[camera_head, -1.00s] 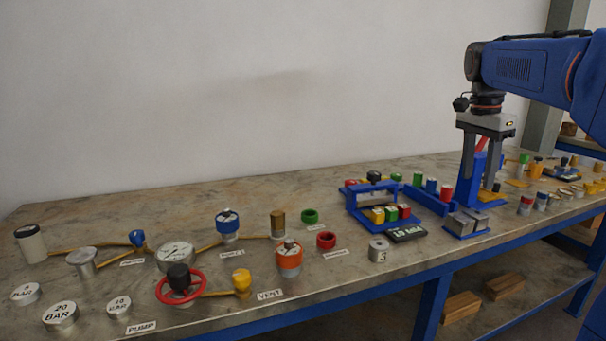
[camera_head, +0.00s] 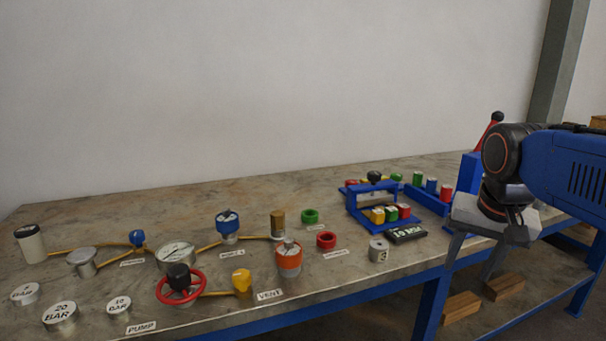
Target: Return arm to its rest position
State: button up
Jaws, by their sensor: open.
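My gripper (camera_head: 468,273) is at the right, in front of the bench's front edge, with its two fingers spread and pointing down. Nothing shows between the fingers. My arm comes in from the right edge, bent down and hiding part of the bench's right side. The blue press with a red lever (camera_head: 489,130) stands just behind my gripper, and its lower part is hidden by it.
The bench (camera_head: 130,200) holds a blue rack (camera_head: 358,212) with coloured blocks, a dark display (camera_head: 407,235), a red handwheel (camera_head: 181,287), a gauge (camera_head: 175,256) and an orange-banded vessel (camera_head: 288,260). Wooden blocks (camera_head: 462,307) lie on the lower shelf. The space above the bench's left is clear.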

jog(key=s+a+f+n+t, duration=0.1)
jog(key=s+a+f+n, duration=0.2)
jog(key=s+f, duration=0.7)
jog(key=f+n, duration=0.2)
jog(key=shift+a+n+t+y, duration=0.15)
jog(key=shift+n+t+y, duration=0.15)
